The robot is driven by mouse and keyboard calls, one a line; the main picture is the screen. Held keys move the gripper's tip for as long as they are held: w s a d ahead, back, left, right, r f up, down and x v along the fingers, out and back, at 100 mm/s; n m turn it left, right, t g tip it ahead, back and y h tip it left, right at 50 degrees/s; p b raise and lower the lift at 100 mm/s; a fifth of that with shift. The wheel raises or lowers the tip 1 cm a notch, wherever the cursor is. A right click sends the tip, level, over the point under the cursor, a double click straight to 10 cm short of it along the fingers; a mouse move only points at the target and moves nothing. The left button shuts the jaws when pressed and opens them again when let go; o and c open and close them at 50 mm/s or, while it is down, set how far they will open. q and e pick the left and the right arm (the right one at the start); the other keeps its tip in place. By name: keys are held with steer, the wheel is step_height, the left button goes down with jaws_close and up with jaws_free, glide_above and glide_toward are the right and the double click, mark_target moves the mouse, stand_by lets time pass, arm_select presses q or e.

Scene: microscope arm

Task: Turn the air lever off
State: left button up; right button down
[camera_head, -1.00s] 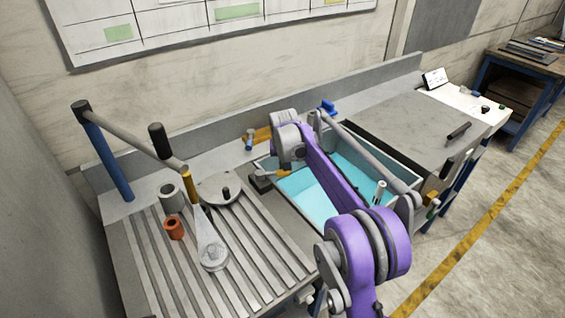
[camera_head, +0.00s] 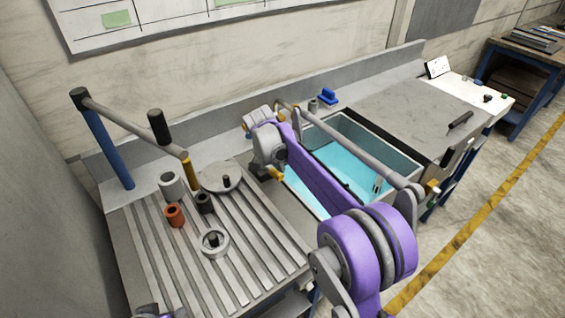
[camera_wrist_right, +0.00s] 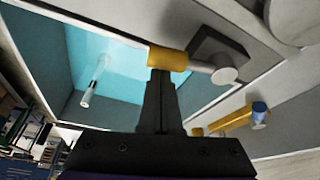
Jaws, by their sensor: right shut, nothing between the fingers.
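A lever with a yellow grip (camera_wrist_right: 167,59) and a grey pivot on a dark block (camera_wrist_right: 214,46) shows in the right wrist view, beside the basin rim. I take it to be the air lever, but see no label. My right gripper (camera_wrist_right: 160,78) is shut and empty, with its fingertips at the grip's near edge; I cannot tell whether they touch it.
A blue-filled basin (camera_head: 402,160) lies under my right arm. A slotted bench with a ring (camera_head: 215,243), red cup (camera_head: 174,215) and swing arm (camera_head: 130,125) is on the left. A blue-tipped yellow fitting (camera_wrist_right: 238,120) shows in the wrist view.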

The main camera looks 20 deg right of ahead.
steer(key=shift+s+a, duration=0.3)
steer(key=shift+a, duration=0.25)
stand_by(0.4)
